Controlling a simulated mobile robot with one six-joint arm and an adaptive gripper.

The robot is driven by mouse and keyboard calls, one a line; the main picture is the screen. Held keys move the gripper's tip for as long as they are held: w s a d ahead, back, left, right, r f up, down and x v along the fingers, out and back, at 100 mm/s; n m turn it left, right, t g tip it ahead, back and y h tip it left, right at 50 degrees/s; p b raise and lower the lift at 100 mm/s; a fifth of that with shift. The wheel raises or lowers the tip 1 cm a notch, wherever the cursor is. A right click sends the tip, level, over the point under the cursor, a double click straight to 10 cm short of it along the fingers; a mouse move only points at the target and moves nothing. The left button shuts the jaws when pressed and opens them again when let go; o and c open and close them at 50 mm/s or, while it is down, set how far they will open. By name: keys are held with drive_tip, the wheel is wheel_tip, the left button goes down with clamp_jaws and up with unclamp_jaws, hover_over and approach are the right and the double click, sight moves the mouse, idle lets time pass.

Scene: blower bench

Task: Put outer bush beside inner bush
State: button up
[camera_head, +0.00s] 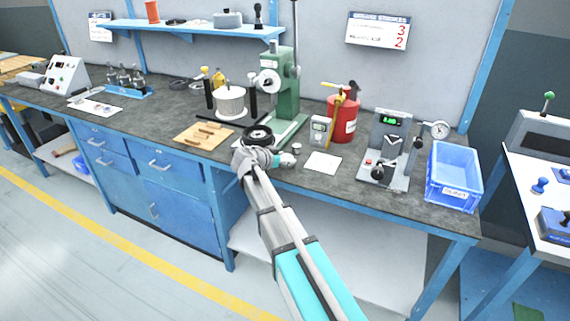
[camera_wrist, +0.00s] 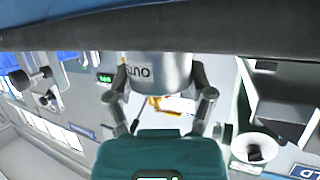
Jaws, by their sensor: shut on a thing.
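My gripper (camera_wrist: 162,90) is shut on a grey metal cylinder, the outer bush (camera_wrist: 150,68), whose printed label reads "OUTE" in the wrist view. A finger presses on each side of it. Its far end is cut off by a dark band across the top of that view. In the head view my gripper (camera_head: 288,160) is at the bench's front edge, below the green press, and the bush cannot be made out there. A small pale cylinder (camera_head: 297,148) stands just behind it; I cannot tell whether it is the inner bush.
A white sheet (camera_head: 323,162) lies right of my gripper, and a wooden board (camera_head: 204,135) lies left. A green press (camera_head: 283,90), a red canister (camera_head: 343,118), a gauge stand (camera_head: 388,150) and a blue bin (camera_head: 453,177) stand on the bench (camera_head: 140,112).

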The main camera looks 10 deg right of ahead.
drive_tip(key=shift+f, duration=0.15)
drive_tip(key=shift+f, duration=0.15)
drive_tip(key=o, duration=1.3)
drive_tip(key=shift+r, duration=0.25)
drive_tip(key=p+v, duration=0.4)
drive_tip(key=v, duration=0.8)
drive_tip(key=shift+s+p, duration=0.1)
drive_tip(key=shift+p, duration=0.2)
drive_tip(key=shift+d, duration=0.1)
drive_tip(key=s+d+f+n+g+y, duration=0.5)
drive_tip(key=s+d+f, duration=0.35)
drive_tip(key=s, duration=0.35)
drive_tip(key=s+f+n+y, duration=0.1)
drive_tip(key=s+n+y, duration=0.1)
drive_tip(key=s, duration=0.1)
drive_tip(key=s+f+n+g+y, duration=0.1)
drive_tip(key=s+n+y, duration=0.1)
drive_tip(key=s, duration=0.2)
drive_tip(key=s+f+n+g+y, duration=0.1)
drive_tip(key=s+n+y, duration=0.1)
drive_tip(key=s, duration=0.2)
drive_tip(key=shift+s+d+n+y, duration=0.25)
drive_tip(key=shift+n+y, duration=0.05)
drive_tip(key=shift+n, duration=0.1)
